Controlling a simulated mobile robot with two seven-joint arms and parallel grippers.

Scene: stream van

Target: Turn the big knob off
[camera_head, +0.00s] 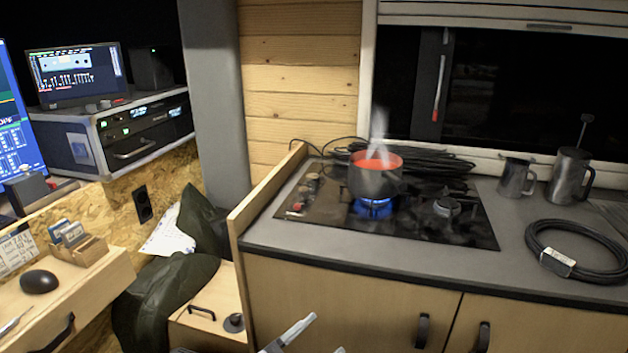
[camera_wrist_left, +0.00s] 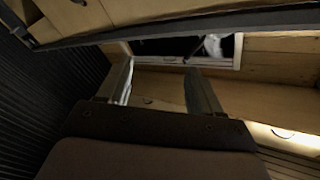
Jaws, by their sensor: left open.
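The stove (camera_head: 415,228) is a black hob set in the grey counter. Several small knobs (camera_head: 311,177) stand along its left side, and I cannot tell for sure which is the big one. A blue flame (camera_head: 373,207) burns under a red-topped pot (camera_head: 375,182) that steams. My left gripper (camera_head: 327,334) is at the bottom edge of the head view, in front of the counter, apart from the knobs. It is open and empty; both its fingers show spread in the left wrist view (camera_wrist_left: 160,70). No knob is clear in that wrist view. My right gripper is not visible.
A wooden side panel (camera_head: 262,200) rises along the counter's left edge. Black cables (camera_head: 420,160) lie behind the hob. A cable coil (camera_head: 575,250), a mug (camera_head: 517,177) and a press pot (camera_head: 569,177) stand to the right. Cabinet doors (camera_head: 350,305) close the counter's front.

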